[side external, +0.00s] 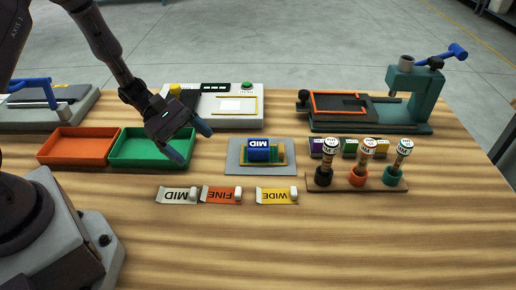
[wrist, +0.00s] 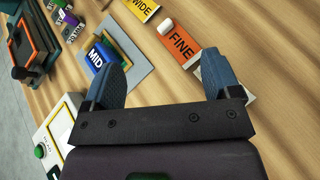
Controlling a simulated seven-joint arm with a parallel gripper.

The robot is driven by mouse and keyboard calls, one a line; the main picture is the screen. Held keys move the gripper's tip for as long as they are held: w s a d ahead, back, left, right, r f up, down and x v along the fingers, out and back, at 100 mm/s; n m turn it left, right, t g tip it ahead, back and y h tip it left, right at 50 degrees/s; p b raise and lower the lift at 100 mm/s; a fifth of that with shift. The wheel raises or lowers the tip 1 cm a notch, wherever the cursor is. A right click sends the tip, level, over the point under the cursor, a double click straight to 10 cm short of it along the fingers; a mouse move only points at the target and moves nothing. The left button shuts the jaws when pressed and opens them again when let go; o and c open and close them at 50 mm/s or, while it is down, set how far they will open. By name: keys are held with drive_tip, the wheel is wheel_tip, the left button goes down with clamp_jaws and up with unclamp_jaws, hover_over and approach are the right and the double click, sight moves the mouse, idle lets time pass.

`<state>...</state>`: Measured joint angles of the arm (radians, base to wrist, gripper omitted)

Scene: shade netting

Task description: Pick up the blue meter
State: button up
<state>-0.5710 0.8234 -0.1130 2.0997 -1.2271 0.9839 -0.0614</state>
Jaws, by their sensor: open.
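The blue meter (side external: 259,149), a small blue block with a white MID label, sits on a gold and green base on a grey plate (side external: 234,165) in the middle of the table. It also shows in the wrist view (wrist: 97,56), left of my left finger, which may cover part of it. My gripper (side external: 189,142) is open and empty. In the side view it hangs above the green tray, left of the meter and apart from it. In the wrist view my two fingers (wrist: 163,55) stand wide apart over the table.
A green tray (side external: 120,164) and an orange tray (side external: 48,161) lie left. MID, FINE and WIDE tags (side external: 222,195) lie in front. A rack (side external: 343,186) holds three labelled stampers at right. A teal press (side external: 410,112) and white device (side external: 255,115) stand behind. The front table is clear.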

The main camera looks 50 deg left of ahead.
sight(255, 144)
drive_tip(key=w+f+n+t, duration=0.1)
drive_tip(key=n, duration=0.1)
drive_tip(key=w+a+f+n+t, duration=0.1)
drive_tip(key=f, duration=0.1)
drive_tip(key=w+f+n+t, duration=0.1)
drive_tip(key=w+n, duration=0.1)
drive_tip(key=shift+a+f+n+t, duration=0.15)
drive_tip(key=shift+a+n+t, duration=0.15)
drive_tip(key=shift+a+t, duration=0.1)
drive_tip(key=w, duration=0.1)
drive_tip(key=w+a+n+t+y, duration=0.1)
drive_tip(key=w+n+t, duration=0.1)
drive_tip(key=shift+a+r+y, duration=0.3)
drive_tip(key=shift+a, duration=0.05)
drive_tip(key=shift+w+n, duration=0.25)
drive_tip(key=shift+n, duration=0.05)
drive_tip(key=x, duration=0.7)
drive_tip(key=shift+w, duration=0.2)
drive_tip(key=shift+w+x, duration=0.2)
drive_tip(key=shift+x, duration=2.5)
drive_tip(key=shift+a+r, duration=0.15)
drive_tip(key=shift+r, duration=0.05)
drive_tip(key=c, duration=1.1)
drive_tip(key=shift+c, duration=0.2)
